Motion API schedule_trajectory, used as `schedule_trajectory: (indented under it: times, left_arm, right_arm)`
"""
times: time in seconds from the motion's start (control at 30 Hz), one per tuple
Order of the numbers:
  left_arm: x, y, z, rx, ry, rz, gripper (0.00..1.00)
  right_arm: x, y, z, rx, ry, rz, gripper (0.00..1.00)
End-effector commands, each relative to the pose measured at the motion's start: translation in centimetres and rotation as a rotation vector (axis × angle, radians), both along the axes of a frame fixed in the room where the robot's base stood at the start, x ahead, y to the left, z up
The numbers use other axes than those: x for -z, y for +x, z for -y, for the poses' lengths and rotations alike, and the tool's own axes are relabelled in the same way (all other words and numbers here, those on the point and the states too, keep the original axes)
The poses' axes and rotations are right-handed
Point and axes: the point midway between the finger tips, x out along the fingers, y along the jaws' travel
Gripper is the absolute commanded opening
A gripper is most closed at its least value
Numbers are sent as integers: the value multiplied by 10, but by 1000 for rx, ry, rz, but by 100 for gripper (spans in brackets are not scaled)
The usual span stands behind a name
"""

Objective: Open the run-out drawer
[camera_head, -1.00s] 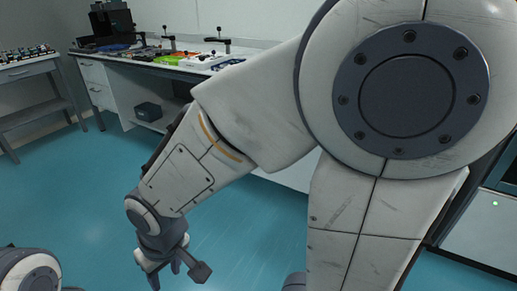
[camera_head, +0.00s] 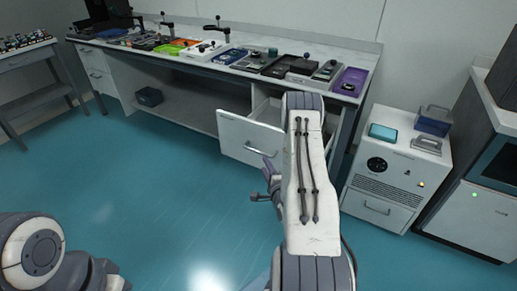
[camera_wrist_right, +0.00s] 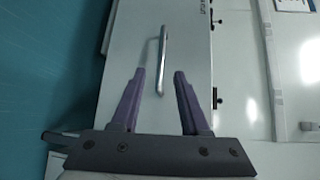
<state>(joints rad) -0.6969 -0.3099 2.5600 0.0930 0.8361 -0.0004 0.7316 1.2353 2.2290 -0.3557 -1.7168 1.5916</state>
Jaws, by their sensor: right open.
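The run-out drawer (camera_head: 235,138) is the white drawer under the right part of the long bench. It stands pulled out, with its open top showing behind the front panel. Its metal bar handle (camera_head: 262,151) is on the front. My right gripper (camera_head: 266,170) is just in front of and below the handle, partly hidden by my forearm. In the right wrist view, its purple fingers (camera_wrist_right: 159,74) are open, with the lower part of the handle (camera_wrist_right: 162,60) appearing between them. Contact cannot be told. My left arm is at the lower left, its gripper out of view.
The bench top (camera_head: 205,62) holds clamps, trays and boxes, including a purple tray (camera_head: 349,80). A white cabinet (camera_head: 392,170) with items on top stands to the right of my forearm. A small dark box (camera_head: 149,96) is under the bench. The blue floor is clear.

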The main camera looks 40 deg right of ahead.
Motion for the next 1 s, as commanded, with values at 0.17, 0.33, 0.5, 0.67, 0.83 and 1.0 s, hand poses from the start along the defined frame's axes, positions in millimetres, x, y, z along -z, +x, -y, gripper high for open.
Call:
schedule_trajectory:
  times: [0.17, 0.33, 0.5, 0.67, 0.83, 1.0]
  left_arm:
    - [1, 0, 0, 0, 0, 0, 50]
    - [2, 0, 0, 0, 0, 0, 50]
    - [4, 0, 0, 0, 0, 0, 50]
    - [6, 0, 0, 0, 0, 0, 50]
    - [6, 0, 0, 0, 0, 0, 50]
    - [6, 0, 0, 0, 0, 0, 50]
  right_arm:
    - [2, 14, 9, 7, 6, 21, 45]
    - [6, 44, 20, 7, 4, 20, 45]
    - [11, 71, 31, 7, 6, 19, 45]
    - [14, 87, 37, 8, 7, 16, 45]
    - [15, 93, 40, 8, 7, 15, 45]
    - [15, 93, 40, 8, 7, 15, 45]
